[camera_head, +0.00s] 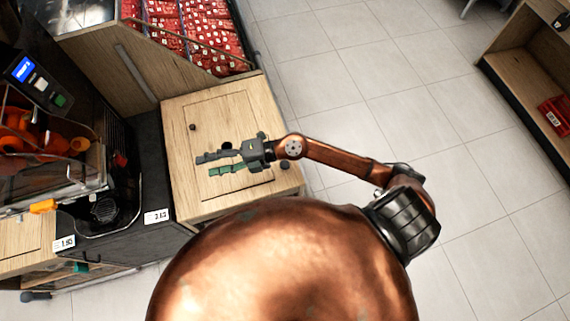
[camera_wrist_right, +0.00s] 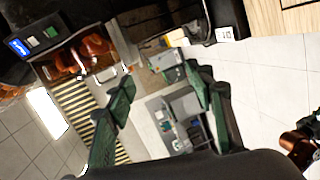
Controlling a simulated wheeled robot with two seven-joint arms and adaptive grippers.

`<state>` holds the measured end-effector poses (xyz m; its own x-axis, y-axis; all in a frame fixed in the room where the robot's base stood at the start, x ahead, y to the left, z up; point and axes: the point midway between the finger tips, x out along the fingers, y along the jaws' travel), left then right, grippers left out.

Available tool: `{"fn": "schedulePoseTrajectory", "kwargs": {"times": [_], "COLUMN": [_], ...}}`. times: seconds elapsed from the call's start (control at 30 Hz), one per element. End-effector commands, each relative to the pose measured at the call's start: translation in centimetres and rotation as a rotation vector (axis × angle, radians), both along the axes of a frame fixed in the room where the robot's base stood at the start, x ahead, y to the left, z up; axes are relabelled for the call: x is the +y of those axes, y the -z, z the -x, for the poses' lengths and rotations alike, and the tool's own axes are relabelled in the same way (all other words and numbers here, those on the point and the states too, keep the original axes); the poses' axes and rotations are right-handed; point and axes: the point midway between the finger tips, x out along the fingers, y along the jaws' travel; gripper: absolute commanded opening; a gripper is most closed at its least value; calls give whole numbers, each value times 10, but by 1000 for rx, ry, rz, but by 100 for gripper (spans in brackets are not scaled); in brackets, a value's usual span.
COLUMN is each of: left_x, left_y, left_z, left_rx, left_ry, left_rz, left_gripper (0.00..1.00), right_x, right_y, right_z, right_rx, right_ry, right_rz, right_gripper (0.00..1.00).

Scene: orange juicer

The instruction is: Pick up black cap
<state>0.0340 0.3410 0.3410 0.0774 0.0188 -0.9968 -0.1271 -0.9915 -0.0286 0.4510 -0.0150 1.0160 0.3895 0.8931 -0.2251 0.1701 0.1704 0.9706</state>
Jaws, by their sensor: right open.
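Small dark round pieces show on the wooden cabinet (camera_head: 185,180) in the head view: one near its left side (camera_head: 193,127), one just behind my right gripper's fingers (camera_head: 228,146), and one at its right edge (camera_head: 285,165). I cannot tell which is the black cap. My right gripper (camera_head: 205,165) is over the cabinet top, its fingers pointing left, open and empty. In the right wrist view the two green-padded fingers of my right gripper (camera_wrist_right: 158,75) stand apart, and I cannot make out a cap between them. My left gripper is not in view.
The juicer, with oranges (camera_head: 20,125) inside and a lit blue screen (camera_head: 23,69), stands left of the cabinet. A bin of red packets (camera_head: 180,30) is behind it. Open tiled floor (camera_head: 390,80) lies to the right, before a wooden shelf (camera_head: 525,75) holding a red crate (camera_head: 556,112).

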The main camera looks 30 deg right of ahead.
Motion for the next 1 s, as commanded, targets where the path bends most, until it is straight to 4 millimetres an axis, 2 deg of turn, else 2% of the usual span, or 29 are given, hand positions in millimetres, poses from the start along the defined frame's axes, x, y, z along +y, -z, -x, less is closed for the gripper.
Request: {"fn": "schedulePoseTrajectory", "kwargs": {"times": [0.03, 0.07, 0.1, 0.17, 0.2, 0.3, 0.4, 0.5, 0.63, 1.0], "left_x": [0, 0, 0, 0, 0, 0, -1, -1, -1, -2], "left_y": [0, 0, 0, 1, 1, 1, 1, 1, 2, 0], "left_z": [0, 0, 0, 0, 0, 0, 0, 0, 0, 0], "left_rx": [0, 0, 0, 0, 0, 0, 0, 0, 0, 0], "left_ry": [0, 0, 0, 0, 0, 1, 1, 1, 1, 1], "left_rz": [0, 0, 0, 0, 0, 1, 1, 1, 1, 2], "left_gripper": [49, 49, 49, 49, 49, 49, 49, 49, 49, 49], "right_x": [-5, -12, -28, -62, -89, -158, -213, -246, -259, -258], "right_y": [35, 59, 89, 128, 148, 181, 192, 194, 202, 247], "right_z": [10, 17, 23, 26, 26, 20, 13, 9, 7, 5], "right_rx": [5, 19, 39, 78, 106, 173, 227, 262, 278, 280], "right_ry": [-83, -128, -173, -214, -229, -219, -183, -152, -139, -140], "right_rz": [164, 265, 403, 602, 729, 998, 1185, 1291, 1334, 1329], "right_gripper": [49, 49, 49, 49, 49, 49, 49, 49, 49, 49]}}
